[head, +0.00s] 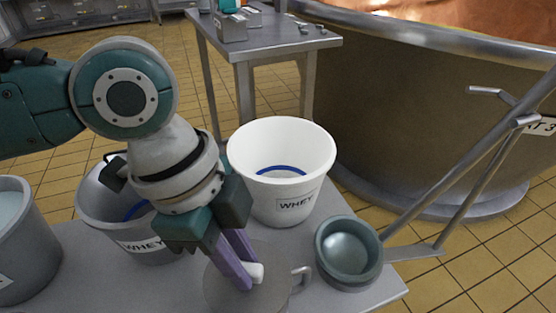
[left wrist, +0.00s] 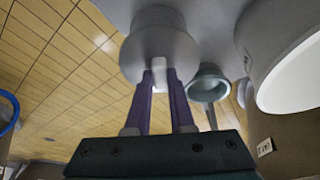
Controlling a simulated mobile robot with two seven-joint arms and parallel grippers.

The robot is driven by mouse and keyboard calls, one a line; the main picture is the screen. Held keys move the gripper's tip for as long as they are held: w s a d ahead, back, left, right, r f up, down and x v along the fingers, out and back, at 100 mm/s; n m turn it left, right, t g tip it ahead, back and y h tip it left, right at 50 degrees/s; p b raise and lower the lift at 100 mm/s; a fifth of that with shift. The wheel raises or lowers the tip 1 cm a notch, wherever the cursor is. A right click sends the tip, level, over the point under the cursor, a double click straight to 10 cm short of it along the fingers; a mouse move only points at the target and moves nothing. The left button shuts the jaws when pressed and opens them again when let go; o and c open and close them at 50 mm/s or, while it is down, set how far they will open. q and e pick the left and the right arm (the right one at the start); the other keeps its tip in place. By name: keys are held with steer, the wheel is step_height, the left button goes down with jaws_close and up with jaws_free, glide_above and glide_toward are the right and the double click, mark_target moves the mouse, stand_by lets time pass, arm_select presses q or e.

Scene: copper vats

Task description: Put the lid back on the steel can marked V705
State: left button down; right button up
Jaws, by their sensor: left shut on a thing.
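My left gripper (head: 245,272) is shut on the white knob of a grey round lid (head: 222,290) at the front of the table. The left wrist view shows the purple fingers (left wrist: 160,85) on the knob, with the lid (left wrist: 135,62) just past it. A grey cylindrical body (left wrist: 158,18) shows beyond the lid there. A steel handle (head: 301,279) sticks out to the right of the lid in the head view. I cannot tell whether the lid touches a can, and no V705 marking is readable. My right gripper is not in view.
A white WHEY bucket (head: 305,155) stands behind the lid. A steel WHEY bucket (head: 150,252) and another steel container (head: 35,265) stand to the left. A teal-lined round pot (head: 350,285) stands close on the right, near the table (head: 385,295) edge. A large vat (head: 400,110) rises behind.

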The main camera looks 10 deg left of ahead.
arm_select(q)
steer(key=shift+r+p, duration=0.1)
steer(key=shift+p, duration=0.25)
steer(key=shift+f, duration=0.2)
stand_by(1.0)
steer(key=shift+p, duration=0.5)
stand_by(0.5)
steer(key=shift+c, duration=1.1)
jaws_free()
steer(key=shift+r, duration=0.1)
step_height(320, 180, up, 7)
steer(key=p, duration=0.8)
